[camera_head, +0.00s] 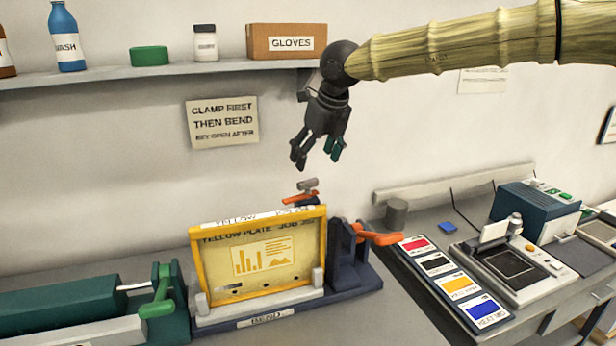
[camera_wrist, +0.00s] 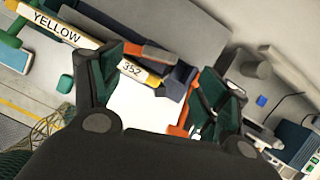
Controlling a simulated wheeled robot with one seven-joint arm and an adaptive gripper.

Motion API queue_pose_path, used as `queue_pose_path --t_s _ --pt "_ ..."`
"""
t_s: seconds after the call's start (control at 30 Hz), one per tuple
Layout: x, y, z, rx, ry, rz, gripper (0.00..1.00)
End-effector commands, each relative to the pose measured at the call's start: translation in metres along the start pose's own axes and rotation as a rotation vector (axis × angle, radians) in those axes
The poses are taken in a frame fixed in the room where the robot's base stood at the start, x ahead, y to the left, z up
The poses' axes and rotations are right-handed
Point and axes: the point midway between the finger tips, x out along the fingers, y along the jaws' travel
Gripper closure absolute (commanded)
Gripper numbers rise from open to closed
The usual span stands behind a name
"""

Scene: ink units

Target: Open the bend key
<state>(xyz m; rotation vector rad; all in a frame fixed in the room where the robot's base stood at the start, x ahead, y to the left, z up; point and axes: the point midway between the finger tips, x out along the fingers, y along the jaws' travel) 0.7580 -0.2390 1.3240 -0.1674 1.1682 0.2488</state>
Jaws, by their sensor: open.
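The bend station's dark blue base (camera_head: 350,285) holds a yellow-framed plate (camera_head: 258,258) upright. An orange lever (camera_head: 375,237) sticks out right from the blue post at the plate's right. A second, smaller orange handle (camera_head: 300,199) with a grey knob shows behind the plate's top edge. I cannot tell which of these is the bend key. My gripper (camera_head: 317,154) is open and empty, pointing down above the plate and apart from it. In the wrist view, the plate's top edge (camera_wrist: 60,28) and the orange lever (camera_wrist: 184,115) show, partly behind the fingers.
A green-handled unit (camera_head: 160,292) stands left of the plate. Ink cards (camera_head: 460,284) and a grey-and-blue machine (camera_head: 512,262) are on the right bench. A shelf (camera_head: 150,72) with bottles and a gloves box (camera_head: 285,42) is above left. A wall sign (camera_head: 222,122) hangs behind.

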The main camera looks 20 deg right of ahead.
Motion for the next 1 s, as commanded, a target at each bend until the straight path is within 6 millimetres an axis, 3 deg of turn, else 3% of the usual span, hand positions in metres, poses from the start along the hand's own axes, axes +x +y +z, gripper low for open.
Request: queue_pose_path --t_s 0.3,0.5,0.9,0.93,1.0 --pt "0.05 -0.001 -0.001 0.001 0.004 -0.001 0.25" --pt "0.07 -0.001 -0.001 0.002 0.002 -0.001 0.25" --pt "0.077 -0.001 0.0 0.002 0.0 0.0 0.25" --pt "0.077 -0.001 0.0 0.002 0.0 0.0 0.27" --pt "0.077 -0.001 0.0 0.002 0.0 0.0 0.4"
